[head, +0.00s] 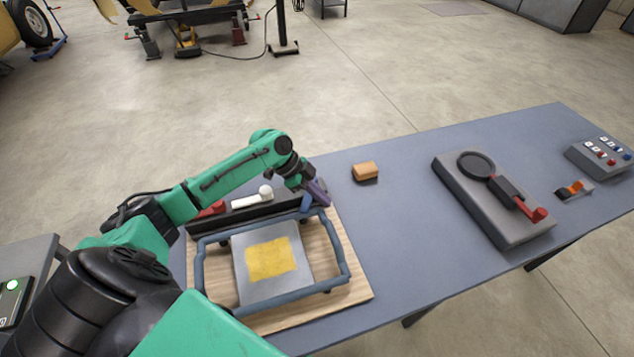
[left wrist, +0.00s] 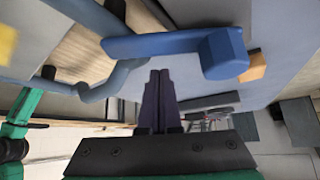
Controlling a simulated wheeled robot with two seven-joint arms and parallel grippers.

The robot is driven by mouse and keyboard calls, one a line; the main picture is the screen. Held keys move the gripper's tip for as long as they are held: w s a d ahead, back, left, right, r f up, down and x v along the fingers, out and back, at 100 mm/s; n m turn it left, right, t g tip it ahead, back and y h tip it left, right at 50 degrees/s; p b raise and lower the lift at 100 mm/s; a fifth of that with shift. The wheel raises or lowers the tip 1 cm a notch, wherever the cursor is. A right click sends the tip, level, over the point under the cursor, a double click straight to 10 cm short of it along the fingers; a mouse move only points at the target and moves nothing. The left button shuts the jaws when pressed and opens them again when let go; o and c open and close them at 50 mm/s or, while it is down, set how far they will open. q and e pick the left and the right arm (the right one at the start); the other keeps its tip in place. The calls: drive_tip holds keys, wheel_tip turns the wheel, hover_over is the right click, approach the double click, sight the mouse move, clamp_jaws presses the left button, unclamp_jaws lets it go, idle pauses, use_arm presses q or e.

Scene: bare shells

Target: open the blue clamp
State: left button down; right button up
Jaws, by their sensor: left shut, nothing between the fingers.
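The blue clamp (head: 305,204) is at the right end of a dark bar on the wooden board, partly hidden by my left gripper. In the left wrist view its blue lever (left wrist: 165,45) runs across the top, with a thick knob at the right end. My left gripper (head: 319,193) has its purple fingers shut and empty, right beside the clamp. In the left wrist view the closed fingers (left wrist: 160,82) point at the lever, just below it in the picture; I cannot tell if they touch. My right gripper is not in view.
The same bar carries a white handle (head: 250,201) and a red handle (head: 213,209). A blue-grey frame (head: 344,262) surrounds a grey plate with a yellow square. An orange block (head: 365,171) and a grey device (head: 450,180) stand farther right. The table between is clear.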

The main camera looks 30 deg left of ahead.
sight(311, 199)
use_arm(q)
drive_tip(key=a, duration=0.1)
drive_tip(key=s+a, duration=0.1)
drive_tip(key=shift+a+r+p, duration=0.25)
drive_tip(key=shift+a+p, duration=0.05)
drive_tip(key=shift+p, duration=0.1)
drive_tip(key=shift+s+a+f, duration=0.1)
drive_tip(key=shift+a+f, duration=0.05)
drive_tip(key=shift+a, duration=0.1)
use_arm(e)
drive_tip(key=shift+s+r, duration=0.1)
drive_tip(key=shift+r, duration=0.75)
use_arm(q)
drive_tip(key=shift+d, duration=0.15)
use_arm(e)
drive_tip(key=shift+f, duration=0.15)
